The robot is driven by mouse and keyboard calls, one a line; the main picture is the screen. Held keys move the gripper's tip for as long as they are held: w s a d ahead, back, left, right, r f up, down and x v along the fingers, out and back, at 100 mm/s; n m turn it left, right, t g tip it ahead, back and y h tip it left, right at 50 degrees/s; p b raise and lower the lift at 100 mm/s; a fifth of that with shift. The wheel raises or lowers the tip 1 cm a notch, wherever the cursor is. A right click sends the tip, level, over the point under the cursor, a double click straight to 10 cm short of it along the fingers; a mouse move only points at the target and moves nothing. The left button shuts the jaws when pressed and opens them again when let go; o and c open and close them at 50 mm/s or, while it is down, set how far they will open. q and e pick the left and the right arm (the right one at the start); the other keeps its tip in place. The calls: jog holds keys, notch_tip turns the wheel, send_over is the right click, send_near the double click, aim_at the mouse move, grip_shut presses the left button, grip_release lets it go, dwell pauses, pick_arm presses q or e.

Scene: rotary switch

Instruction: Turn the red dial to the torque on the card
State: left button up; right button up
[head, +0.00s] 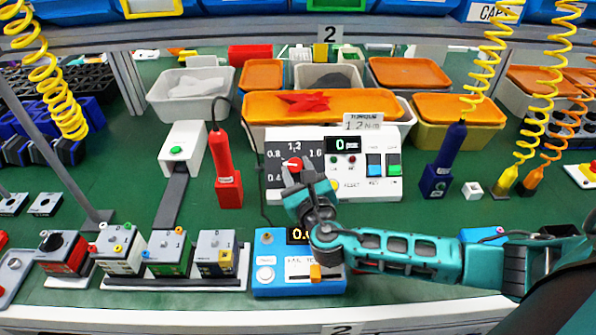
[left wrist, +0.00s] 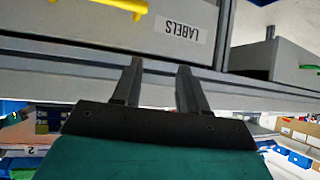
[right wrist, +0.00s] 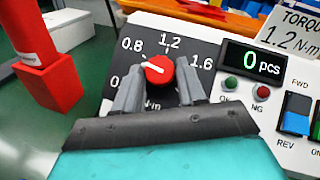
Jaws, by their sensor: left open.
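The red dial (head: 291,163) sits on the dark scale panel of the white controller (head: 375,188). In the right wrist view the dial (right wrist: 158,69) has a white mark pointing left and slightly up, on the 0.8 side. The card (head: 362,122), above the controller, reads torque 1.2 N·m and shows in the right wrist view (right wrist: 290,32). My right gripper (right wrist: 160,66) has one finger on each side of the dial and looks open; contact is unclear. My left gripper (left wrist: 160,68) is open and empty, outside the head view, facing a bin marked LABELS.
A red screwdriver (head: 225,175) stands left of the controller and a blue one (head: 440,165) to its right. A blue box with a display (head: 298,275) lies in front. The controller's counter (right wrist: 254,62) reads 0 pcs. Filled bins (head: 320,108) stand behind.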

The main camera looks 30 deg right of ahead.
jog(key=o, duration=0.4)
jog(key=v, duration=1.3)
jog(key=shift+p, duration=0.4)
